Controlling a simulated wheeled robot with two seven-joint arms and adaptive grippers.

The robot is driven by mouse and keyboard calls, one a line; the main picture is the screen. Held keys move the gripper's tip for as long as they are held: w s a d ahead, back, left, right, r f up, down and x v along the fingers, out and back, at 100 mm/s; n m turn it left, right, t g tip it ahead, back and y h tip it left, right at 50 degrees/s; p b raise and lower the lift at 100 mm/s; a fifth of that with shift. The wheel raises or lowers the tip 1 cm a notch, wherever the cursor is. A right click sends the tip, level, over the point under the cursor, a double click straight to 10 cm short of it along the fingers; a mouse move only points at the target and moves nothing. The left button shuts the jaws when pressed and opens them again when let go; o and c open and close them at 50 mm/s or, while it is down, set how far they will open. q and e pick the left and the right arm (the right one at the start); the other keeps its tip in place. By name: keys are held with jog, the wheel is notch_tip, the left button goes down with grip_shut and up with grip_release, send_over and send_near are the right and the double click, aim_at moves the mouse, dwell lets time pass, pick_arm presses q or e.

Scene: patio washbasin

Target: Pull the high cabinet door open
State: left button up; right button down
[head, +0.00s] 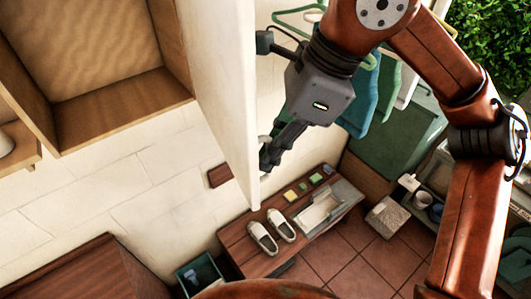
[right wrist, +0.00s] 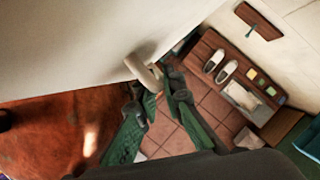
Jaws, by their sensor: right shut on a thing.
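The high cabinet (head: 110,95) is at the upper left of the head view, with its wooden inside showing empty. Its pale door (head: 222,80) stands swung out, nearly edge-on to the head camera. In the right wrist view the door (right wrist: 75,45) fills the upper left, with a curved beige handle (right wrist: 143,72) near its edge. My right gripper (head: 270,153) is at the door's right side, low down. In the right wrist view its green-padded fingers (right wrist: 157,90) are closed around the handle. The handle is mostly hidden in the head view. My left gripper is not in view.
Below is a wooden bench (head: 238,248) with white shoes (head: 263,238), small coloured blocks and a basin (head: 320,212). Hangers with clothes (head: 362,95) hang behind my right arm. A wooden cabinet top (head: 85,272) is at the lower left. Tiled floor (head: 365,275) is open at lower right.

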jog(key=shift+w, duration=0.1)
jog(key=c, duration=2)
grip_release()
jog(key=shift+c, duration=0.2)
jog(key=v, duration=1.2)
